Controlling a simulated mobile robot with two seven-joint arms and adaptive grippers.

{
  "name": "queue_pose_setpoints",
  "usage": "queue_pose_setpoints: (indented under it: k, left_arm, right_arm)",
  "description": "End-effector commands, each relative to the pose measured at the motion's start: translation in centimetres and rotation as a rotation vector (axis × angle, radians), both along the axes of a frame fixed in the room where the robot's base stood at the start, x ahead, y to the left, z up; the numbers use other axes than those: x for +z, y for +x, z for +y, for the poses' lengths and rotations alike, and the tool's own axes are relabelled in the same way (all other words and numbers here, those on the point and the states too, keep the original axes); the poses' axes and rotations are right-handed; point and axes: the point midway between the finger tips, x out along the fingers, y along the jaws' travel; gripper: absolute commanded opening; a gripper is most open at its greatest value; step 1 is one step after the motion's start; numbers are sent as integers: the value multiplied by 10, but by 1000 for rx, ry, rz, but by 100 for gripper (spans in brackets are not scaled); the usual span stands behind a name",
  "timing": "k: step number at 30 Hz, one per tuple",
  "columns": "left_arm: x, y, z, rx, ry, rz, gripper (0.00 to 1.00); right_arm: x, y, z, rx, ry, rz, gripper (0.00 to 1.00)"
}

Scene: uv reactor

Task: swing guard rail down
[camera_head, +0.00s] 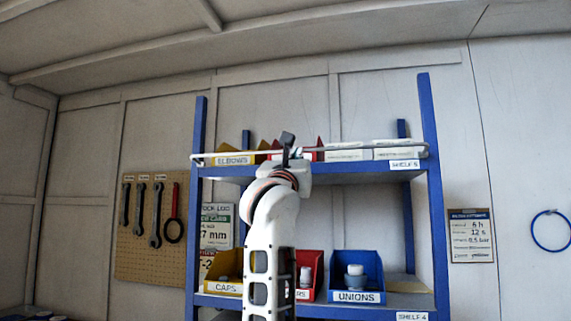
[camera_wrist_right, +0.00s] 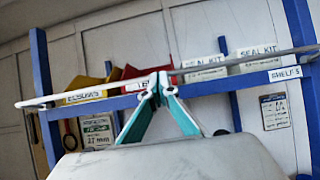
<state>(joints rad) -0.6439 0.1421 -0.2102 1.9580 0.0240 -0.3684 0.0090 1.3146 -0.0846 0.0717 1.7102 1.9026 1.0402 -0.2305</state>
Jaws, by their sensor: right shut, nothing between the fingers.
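The guard rail (camera_head: 365,145) is a thin pale rod across the front of the top shelf, labelled SHELF 5, above the shelf board. It runs between the two front blue posts and also shows in the right wrist view (camera_wrist_right: 250,61). My right gripper (camera_head: 287,138) is raised in front of the rail near its middle. In the right wrist view its teal-and-grey fingers (camera_wrist_right: 159,80) are shut with nothing between them. The fingertips overlap the rail in the picture; I cannot tell whether they touch it. My arm hides part of the shelf front. My left gripper is out of view.
Bins and white seal kit boxes (camera_wrist_right: 205,70) stand behind the rail. The lower shelf holds a yellow caps bin (camera_head: 226,287), a red bin (camera_head: 311,268) and a blue unions bin (camera_head: 357,280). A pegboard with tools (camera_head: 140,250) hangs at left.

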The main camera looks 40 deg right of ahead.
Motion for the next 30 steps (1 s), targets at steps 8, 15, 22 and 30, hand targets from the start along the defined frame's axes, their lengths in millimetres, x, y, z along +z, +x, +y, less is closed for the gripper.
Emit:
queue_pose_setpoints:
  k: [8,15,22,30]
  left_arm:
    - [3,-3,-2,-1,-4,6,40]
    - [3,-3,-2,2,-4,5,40]
    - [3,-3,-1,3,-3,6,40]
    - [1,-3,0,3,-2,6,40]
  right_arm:
    - [11,-7,-3,-3,1,-1,0]
    - [13,-7,-3,-3,2,-1,0]
    - [13,-7,-3,-3,2,-1,0]
    - [9,-6,-1,-2,1,0,0]
